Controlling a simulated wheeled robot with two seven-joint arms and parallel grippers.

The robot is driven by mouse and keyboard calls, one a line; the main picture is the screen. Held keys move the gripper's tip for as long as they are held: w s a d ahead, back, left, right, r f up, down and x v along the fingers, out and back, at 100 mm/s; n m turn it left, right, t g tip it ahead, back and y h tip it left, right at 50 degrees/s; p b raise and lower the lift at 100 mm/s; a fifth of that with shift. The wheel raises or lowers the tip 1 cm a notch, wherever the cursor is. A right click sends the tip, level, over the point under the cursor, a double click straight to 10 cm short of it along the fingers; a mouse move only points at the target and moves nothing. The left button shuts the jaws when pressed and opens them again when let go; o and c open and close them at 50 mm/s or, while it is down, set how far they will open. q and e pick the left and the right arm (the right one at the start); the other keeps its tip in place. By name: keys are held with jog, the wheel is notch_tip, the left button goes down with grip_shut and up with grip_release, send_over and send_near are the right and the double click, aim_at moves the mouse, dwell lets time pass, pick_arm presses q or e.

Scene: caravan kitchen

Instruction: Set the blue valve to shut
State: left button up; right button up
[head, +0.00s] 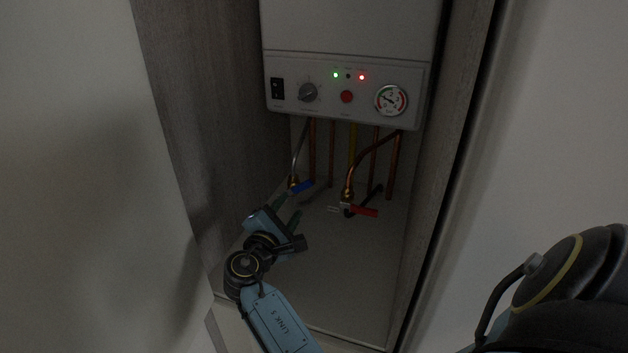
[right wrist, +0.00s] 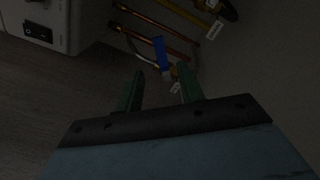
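The blue valve lever (head: 301,187) sits on a brass fitting low on the left pipe, under the boiler in the head view. In the right wrist view the blue lever (right wrist: 160,52) lies ahead of and between the fingertips. My right gripper (head: 289,208) is just below and in front of the lever, with its fingers apart and nothing between them. Its two green fingers (right wrist: 162,85) also show spread in the right wrist view. The lever appears clear of both fingers. My left gripper is not in view.
A red-handled valve (head: 364,211) stands to the right on a copper pipe. The boiler (head: 345,85) with knob, lights and gauge hangs above. Cupboard walls (head: 215,110) close in on both sides. The cupboard floor (head: 345,270) in front is clear.

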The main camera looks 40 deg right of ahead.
aim_at(304, 187)
jog(key=x, duration=1.2)
jog(key=shift+d+p, duration=0.1)
jog(key=shift+p, duration=0.3)
grip_shut()
